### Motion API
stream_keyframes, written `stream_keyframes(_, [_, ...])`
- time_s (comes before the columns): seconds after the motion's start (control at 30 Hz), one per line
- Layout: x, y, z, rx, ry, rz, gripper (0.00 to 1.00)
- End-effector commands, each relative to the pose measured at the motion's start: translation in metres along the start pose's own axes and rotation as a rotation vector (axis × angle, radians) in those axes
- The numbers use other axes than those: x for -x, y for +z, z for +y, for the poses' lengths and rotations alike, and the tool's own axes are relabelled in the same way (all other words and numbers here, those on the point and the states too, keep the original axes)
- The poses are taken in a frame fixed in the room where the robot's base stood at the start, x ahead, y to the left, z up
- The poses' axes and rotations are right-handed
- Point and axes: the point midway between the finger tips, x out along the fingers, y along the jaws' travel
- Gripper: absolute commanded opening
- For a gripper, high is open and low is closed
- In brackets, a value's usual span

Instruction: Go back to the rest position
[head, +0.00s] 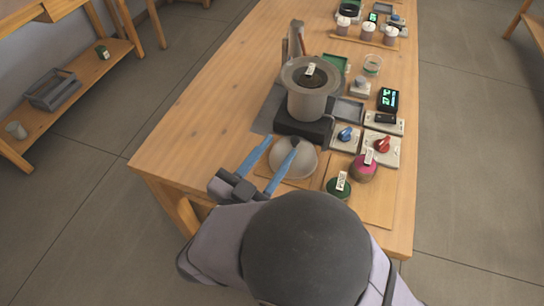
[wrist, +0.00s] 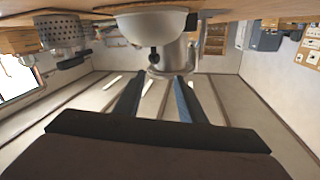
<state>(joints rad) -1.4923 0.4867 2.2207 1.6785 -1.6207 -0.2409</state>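My gripper (head: 280,146) is at the near-left part of the table, its two blue fingers apart. It also shows in the wrist view (wrist: 158,80), with nothing held between the fingers. A pale dome-shaped lid (head: 296,163) sits at the near end of the table, and the right finger overlaps it in the head view. In the upside-down wrist view the dome (wrist: 140,28) shows beyond the fingertips, apart from them as far as I can tell. The grey pot (head: 305,104) stands behind it on a black base (head: 304,127).
A green-topped jar (head: 339,189) and a pink-topped jar (head: 362,168) stand right of the dome. Blue (head: 346,134) and red (head: 382,145) knobs sit on panels behind them. A green-lit display (head: 388,98) is farther back. The table's left side (head: 205,120) is clear.

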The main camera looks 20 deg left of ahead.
Motion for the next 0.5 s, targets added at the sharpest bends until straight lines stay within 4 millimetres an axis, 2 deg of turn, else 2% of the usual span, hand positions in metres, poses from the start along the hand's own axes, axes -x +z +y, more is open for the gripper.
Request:
stream_keyframes(0.17, [0.0109,-0.0004,-0.0001,-0.001,0.000,0.001,0.37])
stream_keyframes(0.5, [0.0120,-0.0007,0.0001,-0.001,0.001,0.001,0.37])
